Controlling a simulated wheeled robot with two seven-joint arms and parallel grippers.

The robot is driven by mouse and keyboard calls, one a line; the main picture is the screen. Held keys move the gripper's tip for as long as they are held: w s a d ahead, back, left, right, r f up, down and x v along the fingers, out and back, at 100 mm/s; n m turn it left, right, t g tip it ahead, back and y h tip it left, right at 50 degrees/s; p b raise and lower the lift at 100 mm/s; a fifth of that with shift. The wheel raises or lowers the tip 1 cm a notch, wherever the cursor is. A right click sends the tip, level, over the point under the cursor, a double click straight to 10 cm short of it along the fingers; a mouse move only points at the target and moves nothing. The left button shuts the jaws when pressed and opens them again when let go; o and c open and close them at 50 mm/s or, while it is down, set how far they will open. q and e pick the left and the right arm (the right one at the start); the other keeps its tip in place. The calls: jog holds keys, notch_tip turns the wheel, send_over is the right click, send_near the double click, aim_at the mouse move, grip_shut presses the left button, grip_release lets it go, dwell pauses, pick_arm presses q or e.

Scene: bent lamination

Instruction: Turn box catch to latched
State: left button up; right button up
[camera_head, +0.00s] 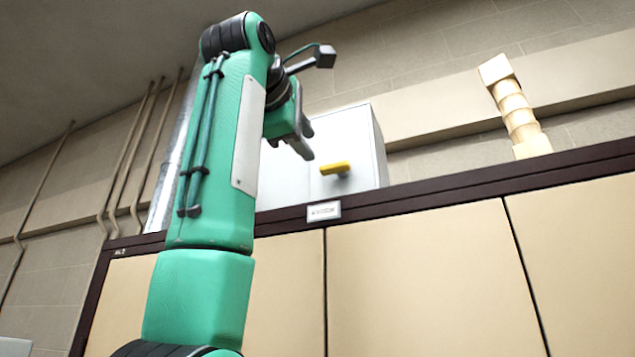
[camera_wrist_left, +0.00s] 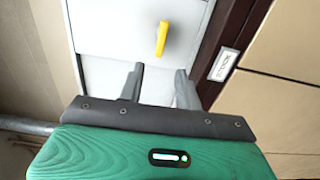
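The box (camera_head: 357,137) is a pale grey-white cabinet on top of the cupboard, with a yellow catch (camera_head: 336,169) on its front. The catch lies nearly level in the head view. The catch (camera_wrist_left: 162,39) also shows in the left wrist view, beyond the fingertips and apart from them. My left gripper (camera_head: 304,142) is in front of the box, to the left of the catch and a little above it. In the left wrist view its two fingers (camera_wrist_left: 160,72) stand apart with nothing between them. My right gripper is in neither view.
The box stands on a cupboard with beige doors (camera_head: 420,270) and a dark top edge (camera_head: 450,193) bearing a small label (camera_head: 324,211). A stacked wooden-looking piece (camera_head: 516,110) stands to the right. Pipes (camera_head: 128,160) run along the left wall.

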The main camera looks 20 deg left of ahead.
pick_arm(q)
jog(key=shift+s+a+b, duration=0.1)
jog(key=shift+s+b, duration=0.45)
jog(key=shift+s, duration=1.8)
